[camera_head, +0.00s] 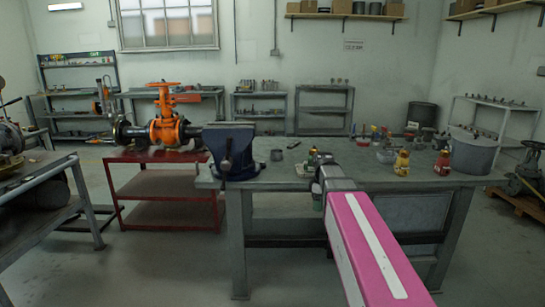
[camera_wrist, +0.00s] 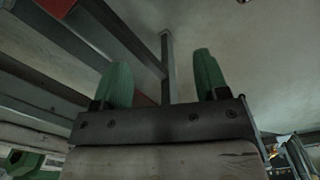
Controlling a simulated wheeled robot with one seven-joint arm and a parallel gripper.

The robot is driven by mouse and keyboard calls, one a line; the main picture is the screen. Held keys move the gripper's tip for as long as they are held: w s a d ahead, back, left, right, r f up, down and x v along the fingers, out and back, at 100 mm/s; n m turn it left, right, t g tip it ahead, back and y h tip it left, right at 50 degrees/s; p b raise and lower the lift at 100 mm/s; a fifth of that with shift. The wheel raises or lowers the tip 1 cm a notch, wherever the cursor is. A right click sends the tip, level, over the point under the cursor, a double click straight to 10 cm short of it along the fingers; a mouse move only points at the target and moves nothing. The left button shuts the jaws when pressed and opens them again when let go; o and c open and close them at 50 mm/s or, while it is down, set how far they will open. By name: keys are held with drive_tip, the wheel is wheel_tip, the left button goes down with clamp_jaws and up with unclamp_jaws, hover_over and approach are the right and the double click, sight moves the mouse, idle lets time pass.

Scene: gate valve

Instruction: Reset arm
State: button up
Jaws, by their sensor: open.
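My gripper (camera_wrist: 163,78) shows in the wrist view with its two green fingers apart and nothing between them. A metal post, a dark red edge and a pale floor show beyond the fingers. In the head view my pink arm reaches in from the lower right to the front edge of the grey workbench (camera_head: 280,178), and the gripper itself is mostly hidden there. The orange gate valve (camera_head: 165,125) with its handwheel on top stands on a red table (camera_head: 160,190) at the left, well apart from my arm.
A dark blue vise (camera_head: 228,150) is on the workbench's left corner. Small bottles, including a yellow one (camera_head: 401,162), and a grey bucket (camera_head: 472,153) stand at the right. Another bench (camera_head: 35,170) is at the far left. Floor is clear between the benches.

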drive_tip(key=s+f+m, duration=0.6)
drive_tip(key=s+f, duration=0.1)
drive_tip(key=f, duration=0.2)
drive_tip(key=s+f+m, duration=0.6)
drive_tip(key=s+f, duration=0.1)
drive_tip(key=f, duration=0.3)
drive_tip(key=shift+s+f+m, duration=0.3)
drive_tip(key=shift+s+m, duration=0.05)
drive_tip(key=shift+m, duration=0.05)
